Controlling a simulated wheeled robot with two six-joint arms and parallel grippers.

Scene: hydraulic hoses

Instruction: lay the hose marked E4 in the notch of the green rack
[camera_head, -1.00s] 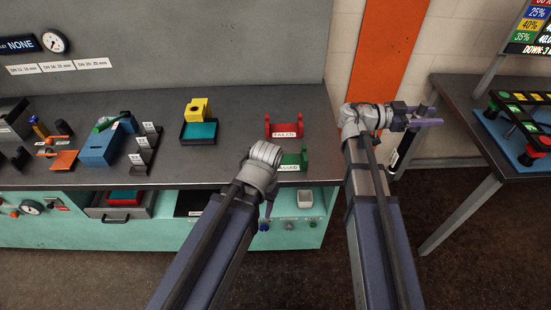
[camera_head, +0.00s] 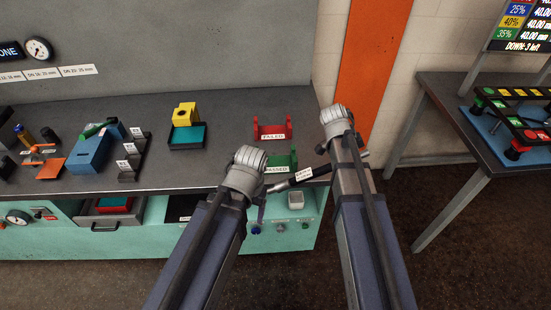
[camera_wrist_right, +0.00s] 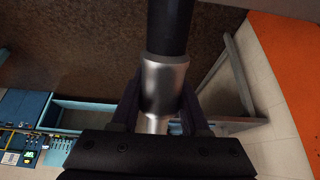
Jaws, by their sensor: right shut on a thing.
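A black hose (camera_head: 290,182) with a white tag is held slanted near the bench's front edge, in front of the green rack. Its tag is too small to read. The green rack (camera_head: 293,160) stands at the bench's front right edge, its label partly hidden by my left wrist. In the right wrist view my right gripper (camera_wrist_right: 160,105) is shut on the hose's silver end fitting (camera_wrist_right: 165,80); the black hose (camera_wrist_right: 170,25) runs away from it. In the head view my arm hides that grip. My left gripper (camera_head: 260,210) hangs down before the bench edge; its fingers are mostly hidden.
A red rack (camera_head: 271,133) labelled FAILED stands behind the green one. A yellow block with a teal tray (camera_head: 187,135), a black stand (camera_head: 132,160) and a blue box (camera_head: 92,153) are further left. A separate table (camera_head: 450,105) stands right, beyond a floor gap.

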